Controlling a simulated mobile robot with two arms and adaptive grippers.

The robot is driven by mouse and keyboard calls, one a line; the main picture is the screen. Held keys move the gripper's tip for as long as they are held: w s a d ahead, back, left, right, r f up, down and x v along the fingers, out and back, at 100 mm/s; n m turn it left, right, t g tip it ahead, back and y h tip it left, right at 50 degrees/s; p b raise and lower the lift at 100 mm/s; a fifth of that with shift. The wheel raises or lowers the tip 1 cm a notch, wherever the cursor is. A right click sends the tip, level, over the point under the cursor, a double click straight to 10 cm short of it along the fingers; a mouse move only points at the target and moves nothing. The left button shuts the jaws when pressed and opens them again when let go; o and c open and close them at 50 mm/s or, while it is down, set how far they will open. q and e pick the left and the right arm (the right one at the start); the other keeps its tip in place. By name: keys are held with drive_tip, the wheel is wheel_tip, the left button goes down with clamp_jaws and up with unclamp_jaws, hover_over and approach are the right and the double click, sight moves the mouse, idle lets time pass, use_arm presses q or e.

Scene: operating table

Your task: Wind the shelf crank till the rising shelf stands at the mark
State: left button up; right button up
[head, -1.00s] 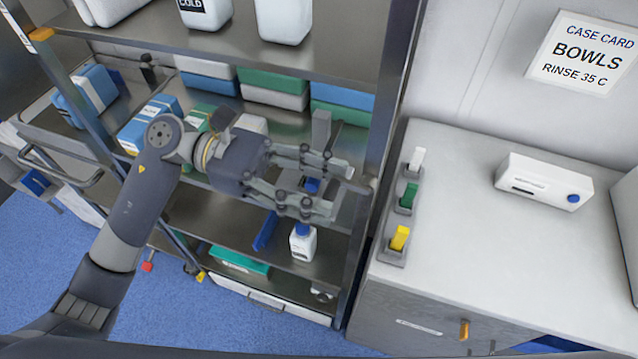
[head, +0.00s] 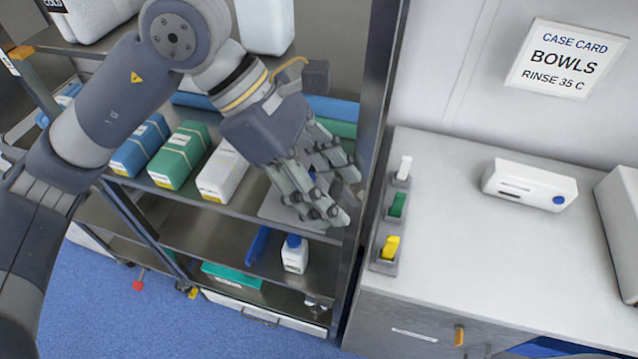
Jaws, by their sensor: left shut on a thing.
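My left gripper (head: 347,196) comes in from the upper left and points down and right at the right side of the metal rack. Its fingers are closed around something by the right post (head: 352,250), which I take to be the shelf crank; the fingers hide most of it. A middle shelf (head: 190,218) bears blue, green and white boxes, and a light grey plate (head: 272,208) shows under the gripper. I cannot tell which level is the rising shelf. No mark for it can be clearly made out. My right gripper is not in view.
A lower shelf holds a white bottle with a blue cap (head: 295,255) and a teal box (head: 232,275). Right of the rack, a counter (head: 450,210) carries coloured switches (head: 390,247) and a white device (head: 530,187). A case card (head: 567,62) hangs above.

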use_arm(q)
drive_tip(key=y, duration=0.1)
drive_tip(key=s+d+y, duration=0.1)
drive_tip(key=shift+d+r+t+y+b, duration=0.2)
drive_tip(key=shift+t+y+b, duration=0.1)
drive_tip(key=shift+t+y, duration=0.1)
drive_tip(key=shift+y, duration=0.4)
drive_tip(key=shift+a, duration=0.1)
drive_tip(key=shift+d, duration=0.2)
idle(0.4)
